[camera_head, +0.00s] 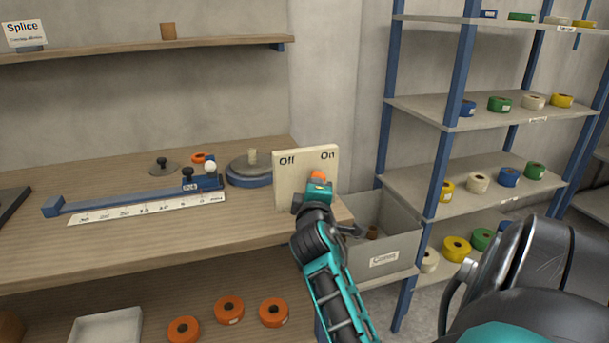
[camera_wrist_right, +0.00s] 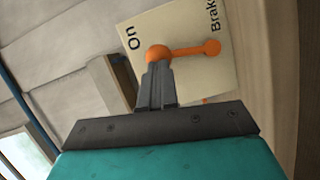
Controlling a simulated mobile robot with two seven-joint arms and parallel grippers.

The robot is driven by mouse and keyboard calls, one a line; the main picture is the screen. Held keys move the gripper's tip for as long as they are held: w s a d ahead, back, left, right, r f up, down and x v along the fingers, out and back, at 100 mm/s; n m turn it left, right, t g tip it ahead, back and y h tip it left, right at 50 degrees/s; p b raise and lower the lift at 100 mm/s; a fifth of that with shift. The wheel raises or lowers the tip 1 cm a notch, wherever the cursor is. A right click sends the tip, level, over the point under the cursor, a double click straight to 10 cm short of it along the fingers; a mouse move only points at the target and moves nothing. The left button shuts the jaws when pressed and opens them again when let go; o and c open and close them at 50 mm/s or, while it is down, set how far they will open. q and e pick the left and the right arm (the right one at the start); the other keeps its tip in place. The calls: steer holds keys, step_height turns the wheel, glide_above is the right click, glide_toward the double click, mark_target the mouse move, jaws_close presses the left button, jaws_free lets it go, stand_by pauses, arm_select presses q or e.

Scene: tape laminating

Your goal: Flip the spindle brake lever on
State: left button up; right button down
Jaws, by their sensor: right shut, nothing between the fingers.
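The brake panel (camera_head: 288,182) is a cream board at the right end of the bench, marked Off on the left and On on the right. Its orange lever (camera_wrist_right: 187,49) shows in the right wrist view, with its larger round knob near the On mark and its smaller end by partly cut-off brake lettering. My right gripper (camera_wrist_right: 157,72) is shut and empty, its fingertips at the knob; whether they touch it I cannot tell. In the head view, the right gripper (camera_head: 318,185) covers most of the lever. My left gripper is not in view.
A spindle disc (camera_head: 247,174) stands left of the panel, beside a blue measuring slide (camera_head: 130,200) with a white scale. A grey bin (camera_head: 385,245) sits below and right of the panel. Shelves (camera_head: 480,185) with coloured tape rolls stand at right. The front of the bench is clear.

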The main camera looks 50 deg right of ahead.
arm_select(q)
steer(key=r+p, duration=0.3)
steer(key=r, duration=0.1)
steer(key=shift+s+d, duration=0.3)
arm_select(e)
steer(key=shift+s+d+f+m+y, duration=0.1)
steer(key=shift+s+d+m+y, duration=0.15)
steer(key=shift+d+m, duration=0.3)
steer(key=shift+s+d+f+m+y, duration=0.15)
steer(key=shift+s+d+m, duration=0.25)
steer(key=shift+d, duration=0.2)
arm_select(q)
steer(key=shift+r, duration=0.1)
arm_select(e)
steer(key=shift+r, duration=0.15)
